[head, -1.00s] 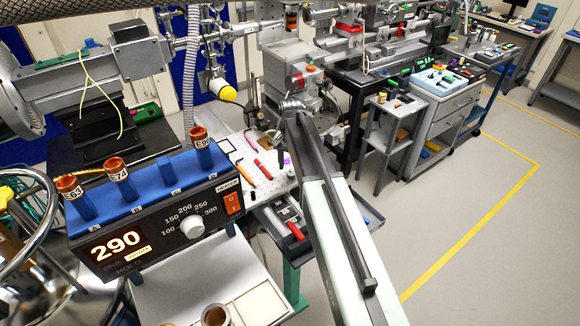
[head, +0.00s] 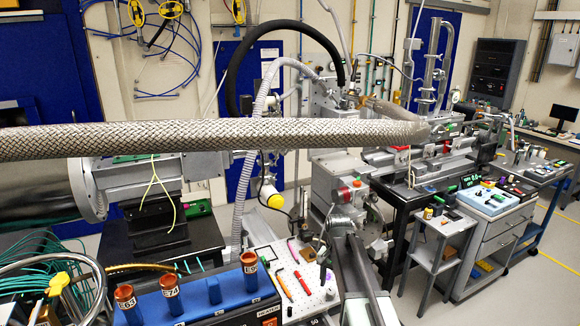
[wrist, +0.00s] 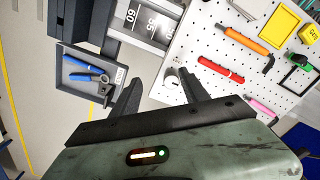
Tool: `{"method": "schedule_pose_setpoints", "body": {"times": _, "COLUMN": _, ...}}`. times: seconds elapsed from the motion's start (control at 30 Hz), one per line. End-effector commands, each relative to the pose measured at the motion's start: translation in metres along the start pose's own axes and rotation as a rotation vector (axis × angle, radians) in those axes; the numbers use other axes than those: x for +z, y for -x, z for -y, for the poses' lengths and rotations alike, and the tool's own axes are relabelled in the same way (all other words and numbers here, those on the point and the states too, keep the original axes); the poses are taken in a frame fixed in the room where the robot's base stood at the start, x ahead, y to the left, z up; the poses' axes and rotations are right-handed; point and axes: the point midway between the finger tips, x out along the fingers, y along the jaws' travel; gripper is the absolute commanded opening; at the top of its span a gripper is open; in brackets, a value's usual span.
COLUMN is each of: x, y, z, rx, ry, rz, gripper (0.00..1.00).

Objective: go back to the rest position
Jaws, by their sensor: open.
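My gripper (wrist: 157,88) is open in the wrist view. Its two dark fingers are spread apart with nothing held between them. Below the fingertips are the edge of a white perforated board (wrist: 205,92) and grey slotted blocks with numbers (wrist: 150,28). In the head view my arm reaches up from the bottom, right of centre, toward the grey instruments. The fingers are too small to make out there.
A grey tray with blue-handled pliers (wrist: 88,76) lies left of my fingers. A red tool (wrist: 221,72) and an orange tool (wrist: 249,47) lie on the board. A blue heater block (head: 195,298) holds brown-capped vials. A braided hose (head: 215,138) crosses the head view.

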Motion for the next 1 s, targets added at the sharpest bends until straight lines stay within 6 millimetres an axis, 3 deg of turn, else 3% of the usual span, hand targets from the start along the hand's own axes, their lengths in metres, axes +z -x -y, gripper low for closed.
{"method": "schedule_pose_setpoints", "body": {"times": 0.03, "x": 0.029, "y": 0.000, "z": -0.017, "rx": 0.000, "ry": 0.028, "rz": 0.000, "gripper": 0.53}}
{"method": "schedule_pose_setpoints", "body": {"times": 0.2, "x": 0.097, "y": 0.000, "z": -0.055, "rx": 0.001, "ry": 0.201, "rz": -0.001, "gripper": 0.53}}
{"method": "schedule_pose_setpoints", "body": {"times": 0.4, "x": 0.146, "y": 0.000, "z": -0.085, "rx": 0.002, "ry": 0.429, "rz": -0.002, "gripper": 0.53}}
{"method": "schedule_pose_setpoints", "body": {"times": 0.53, "x": 0.144, "y": 0.000, "z": -0.084, "rx": 0.002, "ry": 0.534, "rz": -0.002, "gripper": 0.53}}
{"method": "schedule_pose_setpoints", "body": {"times": 0.8, "x": 0.144, "y": 0.000, "z": -0.083, "rx": 0.002, "ry": 0.545, "rz": -0.002, "gripper": 0.53}}
{"method": "schedule_pose_setpoints", "body": {"times": 1.0, "x": 0.141, "y": 0.000, "z": -0.082, "rx": 0.002, "ry": 0.363, "rz": -0.002, "gripper": 0.53}}
